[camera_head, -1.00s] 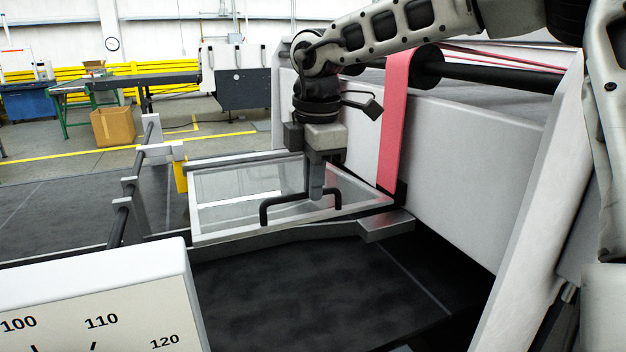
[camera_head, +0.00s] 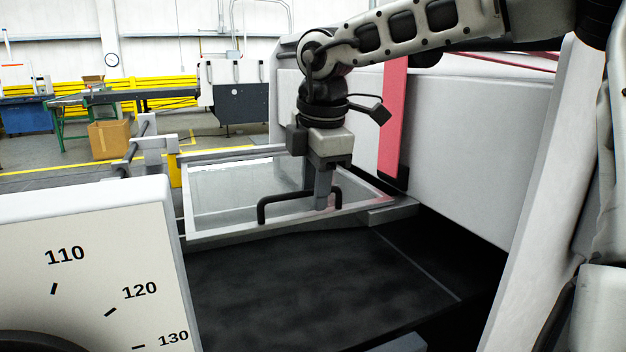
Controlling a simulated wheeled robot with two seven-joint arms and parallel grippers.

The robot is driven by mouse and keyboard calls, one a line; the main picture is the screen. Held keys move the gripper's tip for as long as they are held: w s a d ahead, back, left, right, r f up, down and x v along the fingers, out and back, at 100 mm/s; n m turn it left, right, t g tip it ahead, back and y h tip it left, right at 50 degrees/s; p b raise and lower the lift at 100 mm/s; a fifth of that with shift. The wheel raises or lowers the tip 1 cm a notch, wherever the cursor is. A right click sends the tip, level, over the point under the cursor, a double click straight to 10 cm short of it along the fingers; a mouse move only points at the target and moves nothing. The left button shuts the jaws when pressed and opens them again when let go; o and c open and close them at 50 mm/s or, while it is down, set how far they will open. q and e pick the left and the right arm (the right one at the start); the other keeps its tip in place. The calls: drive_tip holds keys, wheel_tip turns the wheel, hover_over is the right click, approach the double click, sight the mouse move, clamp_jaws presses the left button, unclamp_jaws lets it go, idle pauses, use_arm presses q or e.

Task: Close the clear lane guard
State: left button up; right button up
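The clear lane guard (camera_head: 235,190) is a transparent panel in a pale frame, lying at a low angle over the lane at mid-picture. Its black bar handle (camera_head: 285,199) stands up on the near side of the frame. My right gripper (camera_head: 322,200) points down at the right part of this handle. One finger overlaps the bar, and its tip shows just below it. The far finger is hidden, so I cannot tell whether the fingers are shut on the bar. My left gripper is out of view.
A white dial panel (camera_head: 90,230) fills the lower left. The dark belt (camera_head: 310,285) lies in front of the guard. A cardboard box (camera_head: 109,140) is far back on the floor.

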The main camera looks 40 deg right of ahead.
drive_tip(key=shift+r, duration=0.2)
drive_tip(key=s+a+r+p, duration=0.1)
drive_tip(key=s+r+p, duration=0.1)
drive_tip(key=r, duration=1.3)
drive_tip(key=shift+s+r, duration=0.25)
drive_tip(key=shift+s, duration=0.25)
